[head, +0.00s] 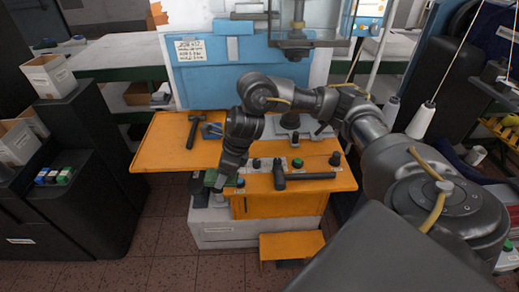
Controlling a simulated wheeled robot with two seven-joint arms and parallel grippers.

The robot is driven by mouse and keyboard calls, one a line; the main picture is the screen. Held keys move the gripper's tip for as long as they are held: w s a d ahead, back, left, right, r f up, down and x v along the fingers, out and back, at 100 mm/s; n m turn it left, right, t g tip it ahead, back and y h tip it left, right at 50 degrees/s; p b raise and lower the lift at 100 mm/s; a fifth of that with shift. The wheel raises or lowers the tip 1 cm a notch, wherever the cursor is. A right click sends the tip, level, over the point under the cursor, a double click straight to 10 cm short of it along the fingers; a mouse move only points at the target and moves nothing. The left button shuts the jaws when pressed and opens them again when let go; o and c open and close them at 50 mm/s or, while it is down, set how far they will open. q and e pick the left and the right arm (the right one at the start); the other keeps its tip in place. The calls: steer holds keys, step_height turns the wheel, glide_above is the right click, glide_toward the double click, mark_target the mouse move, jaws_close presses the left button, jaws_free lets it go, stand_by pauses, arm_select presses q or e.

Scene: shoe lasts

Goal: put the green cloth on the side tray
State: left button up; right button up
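My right arm comes in from the right and bends down over the front of the orange worktop. Its gripper (222,182) is at the worktop's front edge, left of the middle. Dark green material, which looks like the green cloth (210,178), shows right at the fingertips. The gripper hides part of it, and I cannot tell whether the fingers are closed on it. The orange surface's left part (160,148) sticks out to the side and looks like the side tray. My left gripper is not in view.
A hammer (194,131) and a blue tool (212,130) lie on the left part of the orange surface. A dark bar-shaped tool (305,176) lies at the front right, near round knobs (297,163). A low orange step (290,246) stands on the floor.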

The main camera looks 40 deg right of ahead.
steer(key=shift+w+d+n+g, duration=0.2)
steer(key=shift+d+n+g, duration=0.1)
steer(key=shift+n, duration=0.6)
steer(key=shift+d+f, duration=0.1)
steer(key=d+f, duration=0.2)
steer(key=d, duration=0.2)
steer(key=d+f+p, duration=0.1)
steer(key=d+f, duration=0.2)
steer(key=d, duration=0.1)
steer(key=d+f, duration=0.2)
steer(key=d, duration=0.2)
steer(key=shift+s+d+f+p, duration=0.1)
steer(key=shift+s+f+p, duration=0.15)
steer(key=shift+f+p, duration=0.15)
steer(key=shift+d+f, duration=0.5)
steer(key=shift+f, duration=0.15)
steer(key=f+p, duration=0.2)
steer(key=f, duration=0.1)
steer(key=shift+d, duration=0.35)
steer(key=shift+f, duration=0.2)
